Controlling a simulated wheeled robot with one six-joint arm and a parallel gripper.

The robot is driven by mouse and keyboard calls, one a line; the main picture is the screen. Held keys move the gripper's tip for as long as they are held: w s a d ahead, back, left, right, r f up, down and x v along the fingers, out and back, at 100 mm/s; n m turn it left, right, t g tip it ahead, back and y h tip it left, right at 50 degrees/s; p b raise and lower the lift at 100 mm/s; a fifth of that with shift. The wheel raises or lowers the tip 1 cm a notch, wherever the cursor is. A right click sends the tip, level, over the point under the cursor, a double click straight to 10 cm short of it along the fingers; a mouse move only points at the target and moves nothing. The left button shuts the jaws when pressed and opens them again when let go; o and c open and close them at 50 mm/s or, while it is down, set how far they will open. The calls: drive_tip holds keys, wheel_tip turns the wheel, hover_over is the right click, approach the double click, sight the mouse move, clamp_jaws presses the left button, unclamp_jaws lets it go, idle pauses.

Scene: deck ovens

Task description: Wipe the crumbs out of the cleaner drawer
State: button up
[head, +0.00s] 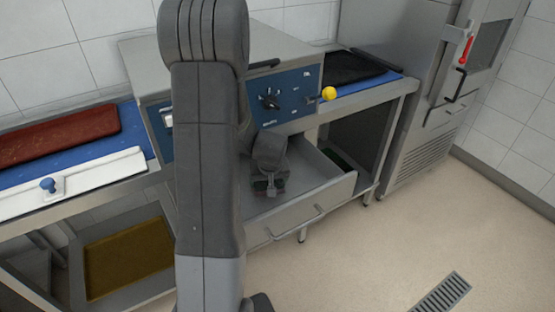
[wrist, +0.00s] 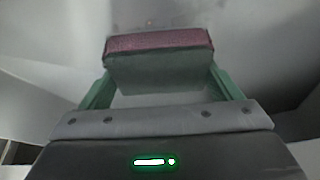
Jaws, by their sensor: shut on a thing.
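The cleaner drawer (head: 318,208) is pulled open below the blue control panel in the head view, its grey floor partly hidden by my arm. My gripper (head: 267,188) is inside the drawer, pointing down. In the wrist view my gripper (wrist: 160,73) has its green fingers shut on a block-shaped pad (wrist: 158,42), dark red along one edge and grey-green on the face. The pad is hidden in the head view. Grey metal of the drawer lies beyond the pad in the wrist view. I cannot make out any crumbs in either view.
The machine with the blue panel (head: 290,95) stands above the drawer. A yellow ball-shaped knob (head: 329,93) is at its right. A white bar with a blue knob (head: 48,185) and a dark red slab (head: 60,136) are at left.

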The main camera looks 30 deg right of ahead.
drive_tip(key=r+p, duration=0.1)
drive_tip(key=r, duration=0.1)
drive_tip(key=r+p, duration=0.1)
drive_tip(key=r, duration=0.1)
drive_tip(key=shift+d+r+p, duration=0.2)
drive_tip(key=shift+r+p, duration=0.1)
drive_tip(key=shift+p, duration=0.05)
drive_tip(key=shift+r+p, duration=1.05)
drive_tip(key=shift+r, duration=0.7)
